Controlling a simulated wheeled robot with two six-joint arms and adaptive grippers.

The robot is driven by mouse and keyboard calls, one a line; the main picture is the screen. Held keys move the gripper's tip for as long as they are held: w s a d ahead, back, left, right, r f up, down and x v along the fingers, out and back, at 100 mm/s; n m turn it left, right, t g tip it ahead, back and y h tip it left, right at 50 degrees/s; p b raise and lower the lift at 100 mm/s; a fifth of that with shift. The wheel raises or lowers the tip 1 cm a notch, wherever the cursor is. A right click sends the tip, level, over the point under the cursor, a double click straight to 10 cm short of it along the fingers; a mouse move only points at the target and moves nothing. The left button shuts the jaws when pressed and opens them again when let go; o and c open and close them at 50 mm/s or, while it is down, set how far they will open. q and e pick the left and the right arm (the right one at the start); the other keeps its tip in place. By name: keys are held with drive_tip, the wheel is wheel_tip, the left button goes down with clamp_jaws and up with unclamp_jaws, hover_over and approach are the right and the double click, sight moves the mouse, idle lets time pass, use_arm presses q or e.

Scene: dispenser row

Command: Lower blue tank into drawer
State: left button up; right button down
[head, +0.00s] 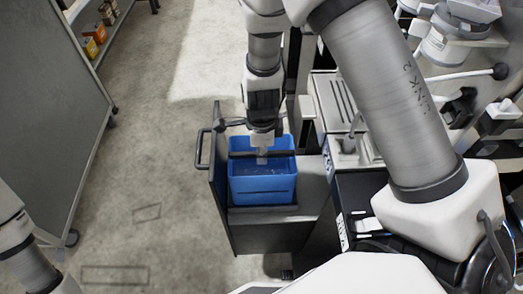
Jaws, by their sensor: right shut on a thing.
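The blue tank (263,184) is an open-topped bin with a dark bar across its top, upright in the middle of the head view. My right gripper (262,155) is over it, pointing down and shut on it; the fingertips are partly hidden at the bar. The dark drawer (272,214) is pulled out, and the tank stands within its outline, with its lower part behind the drawer's near side. I cannot tell whether the tank touches the drawer floor. My left arm shows at the lower left, but its gripper is outside the view.
The drawer's front panel (217,170) with its handle (200,148) faces left. The dispenser machine (333,103) stands right of the drawer. A grey board (45,105) and a shelf with small boxes (95,38) are at the left. The floor (150,150) between is clear.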

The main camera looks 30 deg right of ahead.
drive_tip(key=shift+f+b, duration=0.35)
drive_tip(key=shift+f, duration=0.2)
drive_tip(key=c, duration=1.1)
unclamp_jaws()
drive_tip(key=shift+s+f, duration=0.1)
wheel_tip(320, 180, up, 12)
